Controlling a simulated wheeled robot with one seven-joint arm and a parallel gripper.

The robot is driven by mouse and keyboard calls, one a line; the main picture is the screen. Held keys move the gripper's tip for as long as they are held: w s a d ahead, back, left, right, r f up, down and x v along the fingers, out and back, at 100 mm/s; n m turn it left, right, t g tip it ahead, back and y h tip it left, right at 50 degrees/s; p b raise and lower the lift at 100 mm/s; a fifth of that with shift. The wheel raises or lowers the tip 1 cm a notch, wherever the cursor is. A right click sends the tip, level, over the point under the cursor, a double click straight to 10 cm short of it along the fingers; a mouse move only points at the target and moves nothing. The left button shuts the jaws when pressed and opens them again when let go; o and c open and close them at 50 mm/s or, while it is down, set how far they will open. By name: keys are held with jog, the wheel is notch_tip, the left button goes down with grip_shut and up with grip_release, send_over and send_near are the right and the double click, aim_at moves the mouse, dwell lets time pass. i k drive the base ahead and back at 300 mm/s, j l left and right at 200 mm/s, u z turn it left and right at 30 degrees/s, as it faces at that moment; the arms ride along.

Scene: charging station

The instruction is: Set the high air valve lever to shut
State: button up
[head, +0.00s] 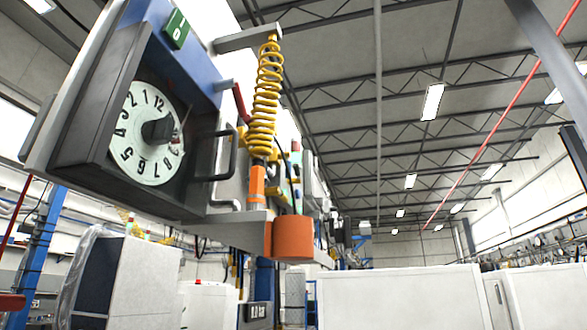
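A red lever (241,103) shows high up in the head view, just left of the yellow coiled hose. It slants down to the right from beside a short grey pipe stub (224,86), and its lower end runs close to or behind the coil. It looks like the air valve lever, but it is small here and I cannot tell its setting. My gripper is not in view.
A dark box with a numbered dial (140,140) and handle (226,155) juts out left of the lever. The yellow coiled hose (267,85) hangs from a grey bracket (247,38), above an orange cylinder (292,238). White panels (400,298) stand lower right.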

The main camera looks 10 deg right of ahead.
aim_at(288, 170)
jog(key=i+l+u, duration=0.1)
jog(key=i+l, duration=0.55)
jog(key=i, duration=0.1)
